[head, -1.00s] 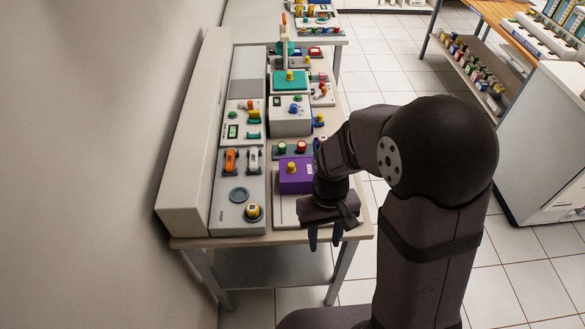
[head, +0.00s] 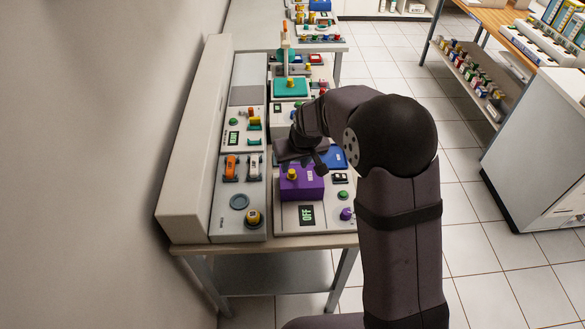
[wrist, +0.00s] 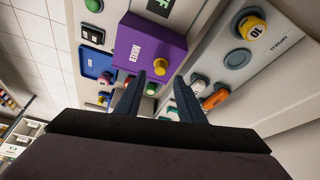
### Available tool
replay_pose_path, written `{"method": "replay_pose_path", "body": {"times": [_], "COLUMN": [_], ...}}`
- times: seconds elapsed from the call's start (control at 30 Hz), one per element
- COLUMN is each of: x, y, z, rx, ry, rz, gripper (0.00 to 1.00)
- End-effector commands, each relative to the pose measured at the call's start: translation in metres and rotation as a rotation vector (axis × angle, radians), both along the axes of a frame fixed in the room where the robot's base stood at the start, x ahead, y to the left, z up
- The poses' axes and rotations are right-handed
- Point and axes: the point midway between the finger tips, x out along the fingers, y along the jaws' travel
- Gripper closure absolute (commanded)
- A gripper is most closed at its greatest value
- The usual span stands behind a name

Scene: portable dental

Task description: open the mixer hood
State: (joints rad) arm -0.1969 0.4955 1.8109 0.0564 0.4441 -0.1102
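The mixer hood looks to be the purple box (head: 301,183) near the front of the bench. It lies flat and looks closed, with a yellow knob (head: 292,174) on its top left. The hood's label and purple face (wrist: 156,40) also show in the wrist view. My gripper (wrist: 159,80) is open and empty there, its two dark fingers reaching toward the knob (wrist: 160,67) from either side. In the head view, my gripper is above the bench just behind the hood, and its fingertips are hidden. I cannot tell whether a finger touches the knob.
An OFF display (head: 306,215) and a purple knob (head: 346,213) lie in front of the hood. A panel with orange and white switches and a yellow knob (head: 252,216) is to its left. A blue piece (head: 337,157) is to its right. A long wall housing (head: 195,140) bounds the left.

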Motion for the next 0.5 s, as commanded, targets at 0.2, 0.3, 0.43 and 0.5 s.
{"method": "replay_pose_path", "body": {"times": [0.2,0.3,0.43,0.5], "x": [0.009,0.013,0.017,0.018], "y": [0.003,0.004,0.005,0.005], "z": [-0.023,-0.033,-0.042,-0.045], "rx": [-0.001,-0.001,0.0,0.0], "ry": [0.003,0.002,0.001,0.001], "rz": [0.0,0.0,0.0,0.0], "gripper": [0.65,0.65,0.65,0.65]}}
